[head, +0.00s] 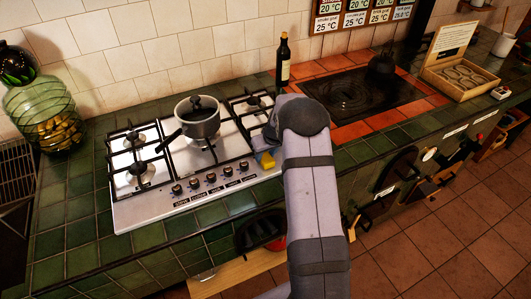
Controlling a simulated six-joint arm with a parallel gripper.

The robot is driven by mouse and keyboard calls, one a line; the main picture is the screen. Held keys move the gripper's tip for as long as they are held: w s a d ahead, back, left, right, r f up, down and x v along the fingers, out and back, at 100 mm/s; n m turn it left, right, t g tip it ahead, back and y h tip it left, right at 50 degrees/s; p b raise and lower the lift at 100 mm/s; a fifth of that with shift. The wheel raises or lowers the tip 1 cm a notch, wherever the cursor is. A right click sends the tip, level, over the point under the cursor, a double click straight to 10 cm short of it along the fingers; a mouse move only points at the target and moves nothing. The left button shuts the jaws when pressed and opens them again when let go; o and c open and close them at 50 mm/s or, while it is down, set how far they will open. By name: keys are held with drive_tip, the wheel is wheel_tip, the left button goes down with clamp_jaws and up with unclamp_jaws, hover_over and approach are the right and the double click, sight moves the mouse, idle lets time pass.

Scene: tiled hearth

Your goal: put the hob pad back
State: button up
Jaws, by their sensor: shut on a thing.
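My arm reaches in from the lower right, and its wrist hides most of my gripper (262,146). My gripper is at the right end of the steel gas hob (215,201), low over its front right burner area. It is shut on a small yellow pad (267,161), which I take to be the hob pad. Only a yellow corner shows beside the arm, near the hob's front right edge. I cannot tell whether the pad touches the hob.
A lidded grey pot (197,122) stands on the hob. A dark bottle (283,65) is behind my wrist. A black hotplate (355,95) framed by orange tiles lies to the right. A wooden box (458,78) and a green glass jar (43,110) stand farther out. Green tiles are bare at the front left.

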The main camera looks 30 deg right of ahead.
drive_tip(key=shift+f, duration=0.15)
drive_tip(key=shift+f+b, duration=0.1)
drive_tip(key=shift+b, duration=0.2)
drive_tip(key=o, duration=1)
drive_tip(key=shift+v, duration=0.8)
drive_tip(key=b+v, duration=0.2)
drive_tip(key=v, duration=0.9)
